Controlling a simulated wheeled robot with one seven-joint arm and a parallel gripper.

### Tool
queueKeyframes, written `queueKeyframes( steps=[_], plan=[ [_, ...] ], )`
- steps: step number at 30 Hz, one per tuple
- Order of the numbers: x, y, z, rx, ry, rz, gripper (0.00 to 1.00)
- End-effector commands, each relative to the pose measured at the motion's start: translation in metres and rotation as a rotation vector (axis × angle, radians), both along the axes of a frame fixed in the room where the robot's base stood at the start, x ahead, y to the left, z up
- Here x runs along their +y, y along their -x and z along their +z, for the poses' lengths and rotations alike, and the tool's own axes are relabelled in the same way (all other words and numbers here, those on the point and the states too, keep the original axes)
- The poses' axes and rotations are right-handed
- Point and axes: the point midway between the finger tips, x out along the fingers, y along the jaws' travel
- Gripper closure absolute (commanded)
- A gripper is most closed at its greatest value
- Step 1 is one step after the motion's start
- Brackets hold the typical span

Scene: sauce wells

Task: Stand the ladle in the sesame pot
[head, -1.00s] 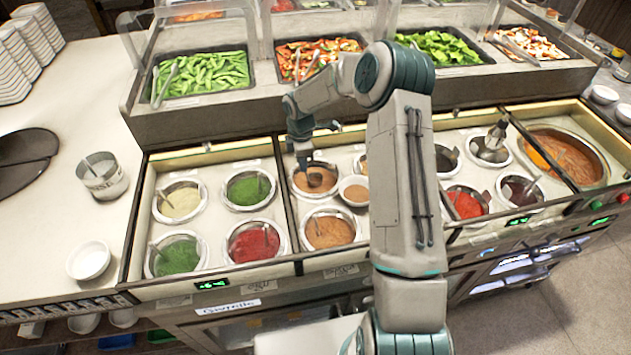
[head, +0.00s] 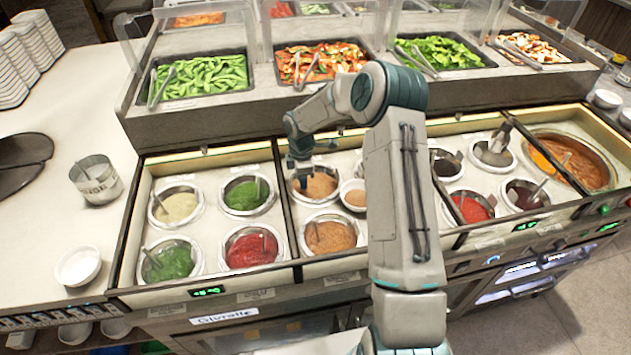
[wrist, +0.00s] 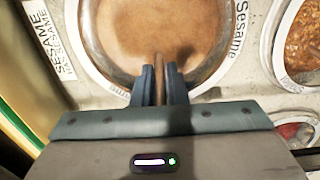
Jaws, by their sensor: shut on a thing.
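The sesame pot (head: 314,203) is a round steel well of smooth light-brown sauce in the second counter section. It fills the top of the wrist view (wrist: 92,50), with "Sesame" printed on its collar. My gripper (wrist: 160,82) is shut on the thin handle of the ladle (wrist: 159,66), over the near edge of the pot. In the head view my gripper (head: 299,174) is low at the pot's left side. The ladle's bowl is not visible; I cannot tell whether it is under the sauce or hidden by the gripper.
A small white bowl of brown sauce (head: 354,195) sits close to the pot's right. A chunky brown sauce well (head: 330,236) lies in front. Wells of green (head: 246,194) and red sauce (head: 251,250) are to the left. Raised food trays (head: 200,78) stand behind.

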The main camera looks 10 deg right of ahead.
Motion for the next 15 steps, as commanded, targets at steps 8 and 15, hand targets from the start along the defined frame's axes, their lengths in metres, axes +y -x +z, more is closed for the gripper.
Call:
queueKeyframes(
  steps=[8, 15],
  plan=[
    [0.0001, -0.0001, -0.0039, -0.001, 0.0, 0.0, 1.0],
    [0.0001, 0.0001, -0.0041, 0.0, 0.0, 0.0, 0.85]
  ],
)
